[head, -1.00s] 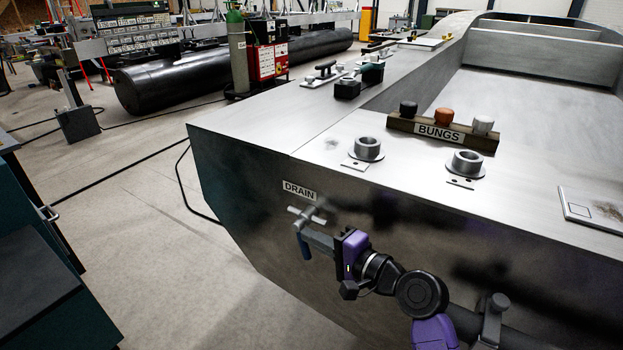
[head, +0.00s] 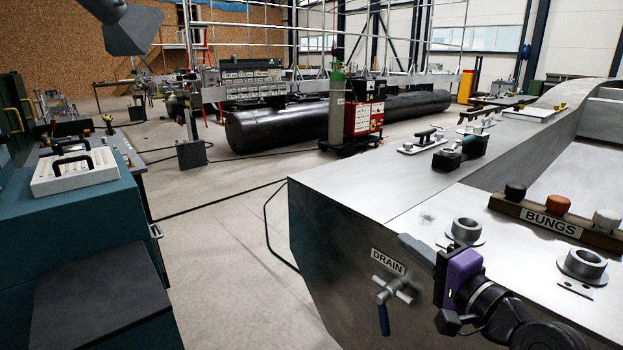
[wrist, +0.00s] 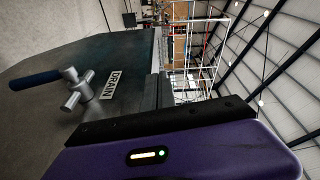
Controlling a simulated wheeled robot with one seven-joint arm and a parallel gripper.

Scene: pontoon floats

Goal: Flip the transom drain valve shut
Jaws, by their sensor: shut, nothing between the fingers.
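The drain valve (head: 392,289) is a grey metal fitting with a crossbar on the boat's dark transom, just under the DRAIN label (head: 388,262). Its lever has a blue grip (head: 384,320) that hangs nearly straight down. In the wrist view, which is turned sideways, the valve (wrist: 77,91) and the blue grip (wrist: 35,80) show at the left, clear of my gripper. My gripper (head: 404,243) is shut and empty. Its fingers are above and slightly right of the valve, near the transom's top edge, and partly cover the label's surroundings in the head view.
A black-handled fitting (head: 460,150) is farther back. A teal cabinet (head: 80,240) stands at the left. Open floor lies between it and the boat.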

